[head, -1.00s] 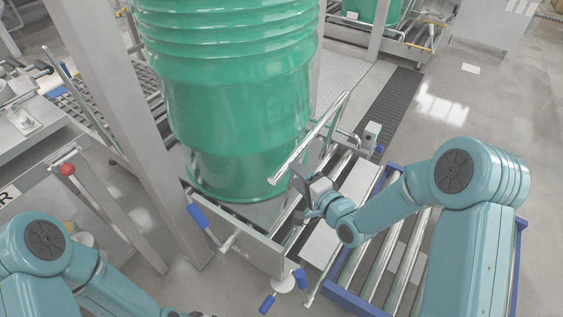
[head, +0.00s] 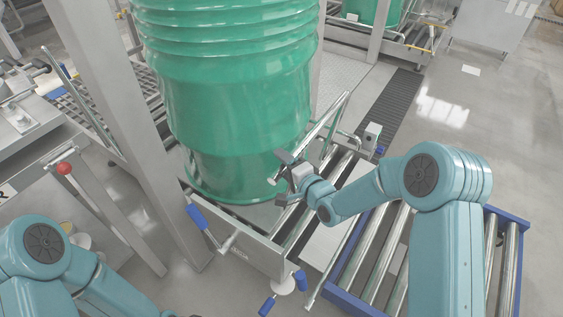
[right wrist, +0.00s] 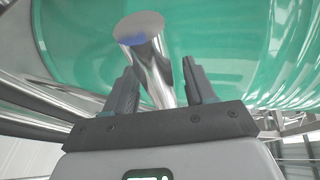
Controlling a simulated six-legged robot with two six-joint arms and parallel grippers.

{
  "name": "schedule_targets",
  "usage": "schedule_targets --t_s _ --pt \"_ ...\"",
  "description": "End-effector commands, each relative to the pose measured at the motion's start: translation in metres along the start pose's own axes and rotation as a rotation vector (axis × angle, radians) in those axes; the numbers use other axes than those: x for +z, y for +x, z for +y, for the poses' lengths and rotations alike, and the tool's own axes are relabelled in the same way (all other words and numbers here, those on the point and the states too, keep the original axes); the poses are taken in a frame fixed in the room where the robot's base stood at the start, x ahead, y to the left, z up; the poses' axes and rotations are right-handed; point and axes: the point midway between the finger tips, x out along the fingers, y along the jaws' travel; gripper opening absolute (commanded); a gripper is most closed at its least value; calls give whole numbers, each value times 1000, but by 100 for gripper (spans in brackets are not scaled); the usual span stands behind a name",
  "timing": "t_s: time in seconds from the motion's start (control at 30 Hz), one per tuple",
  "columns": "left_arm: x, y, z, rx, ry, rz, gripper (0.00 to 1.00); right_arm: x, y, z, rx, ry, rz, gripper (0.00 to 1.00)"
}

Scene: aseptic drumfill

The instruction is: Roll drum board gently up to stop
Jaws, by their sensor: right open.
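A large green drum (head: 235,110) stands upright on a metal platform (head: 245,212) in the middle of the head view. A slanted metal bar (head: 328,128) runs beside the drum's right side. My right gripper (head: 278,178) is open at the bar's lower end, close to the drum wall. In the right wrist view the bar's round end (right wrist: 145,50) lies between the two open fingers (right wrist: 158,90), with the green drum (right wrist: 230,35) behind it. Contact between fingers and bar cannot be told. My left arm shows at lower left; its gripper is not clearly visible.
A roller conveyor with a blue frame (head: 500,214) stands at right under my right arm. Blue handles (head: 195,214) stick out at the platform's front. A steel post (head: 128,120) and a red-knobbed lever (head: 65,168) are at left. Open floor (head: 465,110) lies at upper right.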

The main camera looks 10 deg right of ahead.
Motion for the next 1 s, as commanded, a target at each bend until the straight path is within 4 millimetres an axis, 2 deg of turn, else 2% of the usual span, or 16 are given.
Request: schedule_targets --t_s 0.23,0.63,0.67,0.8,0.83,1.0 --pt "-1 2 -1 0 -2 2 43 0 11 0 -1 -1 1 55" --pt "-1 2 -1 0 -2 2 43 0 13 0 0 0 0 55" --pt "-1 2 -1 0 -2 2 43 0 13 0 0 0 0 48" --pt "-1 2 -1 0 -2 2 43 0 13 0 0 0 0 3" --pt "-1 2 -1 0 -2 2 43 0 13 0 0 0 0 0" --pt "-1 2 -1 0 -2 2 43 0 14 0 0 0 0 0"
